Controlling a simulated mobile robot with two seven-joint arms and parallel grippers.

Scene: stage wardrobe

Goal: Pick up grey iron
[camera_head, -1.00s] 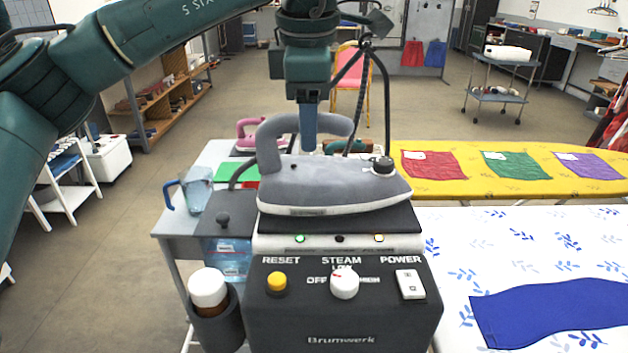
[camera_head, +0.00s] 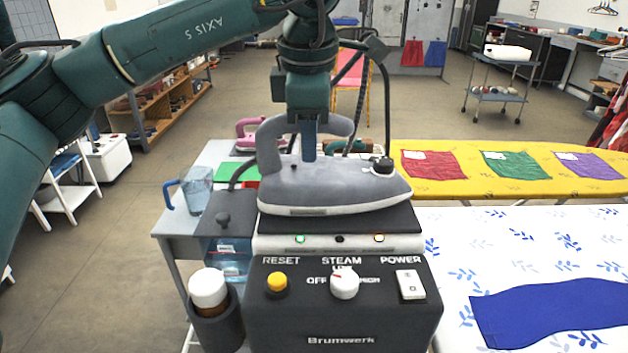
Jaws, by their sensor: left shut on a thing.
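The grey iron (camera_head: 325,189) rests flat on the black top of the steam station (camera_head: 340,300), its tip pointing right. Its curved grey handle arches over the body. My left gripper (camera_head: 309,148) reaches straight down from above at the middle of the handle and is shut on it. The near finger covers that part of the handle; the far finger is hidden. The iron shows no visible gap above its rest. My right gripper is not in view.
A hose and cable rise behind the iron. A blue-handled jug (camera_head: 196,188) and a pink iron (camera_head: 247,135) are on the grey table to the left. A yellow board (camera_head: 480,187) with cloths and a white patterned board (camera_head: 455,250) lie to the right.

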